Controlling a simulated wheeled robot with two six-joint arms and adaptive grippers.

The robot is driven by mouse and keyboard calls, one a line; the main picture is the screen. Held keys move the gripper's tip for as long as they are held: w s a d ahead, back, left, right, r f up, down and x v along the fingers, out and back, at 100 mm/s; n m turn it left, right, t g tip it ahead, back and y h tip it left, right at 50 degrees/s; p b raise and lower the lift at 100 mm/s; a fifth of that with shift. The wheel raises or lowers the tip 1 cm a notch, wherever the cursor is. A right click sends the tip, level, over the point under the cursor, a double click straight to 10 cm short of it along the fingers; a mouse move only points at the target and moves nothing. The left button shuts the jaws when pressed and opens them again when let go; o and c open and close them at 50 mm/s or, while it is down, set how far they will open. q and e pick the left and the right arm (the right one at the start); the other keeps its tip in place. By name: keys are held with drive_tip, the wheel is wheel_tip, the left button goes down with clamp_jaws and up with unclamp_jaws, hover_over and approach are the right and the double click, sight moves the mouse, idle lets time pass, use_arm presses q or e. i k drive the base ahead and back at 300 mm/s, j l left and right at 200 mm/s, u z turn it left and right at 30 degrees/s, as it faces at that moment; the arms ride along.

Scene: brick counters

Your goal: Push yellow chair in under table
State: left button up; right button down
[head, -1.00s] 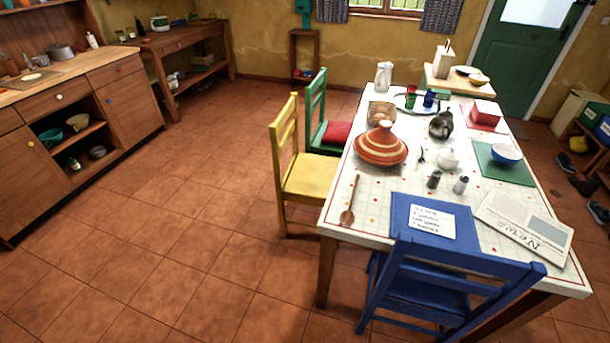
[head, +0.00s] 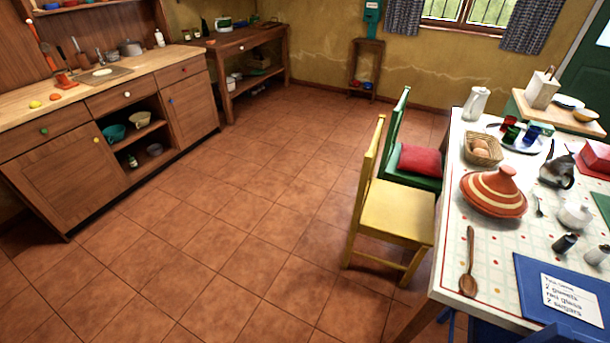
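The yellow chair (head: 398,212) stands on the tiled floor at the left side of the table (head: 446,270) in the head view. Its backrest (head: 367,178) is on the side away from the table. The front of its seat reaches close to the table's left edge; I cannot tell whether any of it is under the top. Neither of my grippers is in view.
A green chair (head: 396,128) with a red cushion (head: 420,160) stands just behind the yellow one. Part of a blue chair (head: 562,335) shows at the bottom right. Wooden counters (head: 74,172) line the left wall. The floor (head: 215,225) between counters and chairs is clear.

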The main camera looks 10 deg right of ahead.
sight(396, 215)
drive_tip(key=i+j, duration=0.2)
drive_tip(key=i, duration=0.25)
drive_tip(key=i+j+u, duration=0.1)
drive_tip(key=i+j, duration=0.15)
drive_tip(key=i, duration=0.15)
drive_tip(key=i+j, duration=0.2)
drive_tip(key=i, duration=0.25)
drive_tip(key=i+j+u, duration=0.1)
drive_tip(key=i, duration=0.35)
drive_tip(key=i+z, duration=0.95)
drive_tip(key=i+j+z, duration=0.3)
drive_tip(key=z, duration=0.15)
drive_tip(key=i+j+z, duration=0.75)
drive_tip(key=j+z, duration=0.2)
drive_tip(key=i+j+z, duration=0.15)
drive_tip(key=j+z, duration=0.35)
drive_tip(key=j, duration=0.15)
drive_tip(key=i+j+z, duration=0.1)
drive_tip(key=j+z, duration=0.25)
drive_tip(key=j, duration=0.3)
drive_tip(key=j+z, duration=0.35)
drive_tip(key=j, duration=0.25)
drive_tip(key=k+j+z, duration=0.1)
drive_tip(key=j+z, duration=0.25)
drive_tip(key=j, duration=0.3)
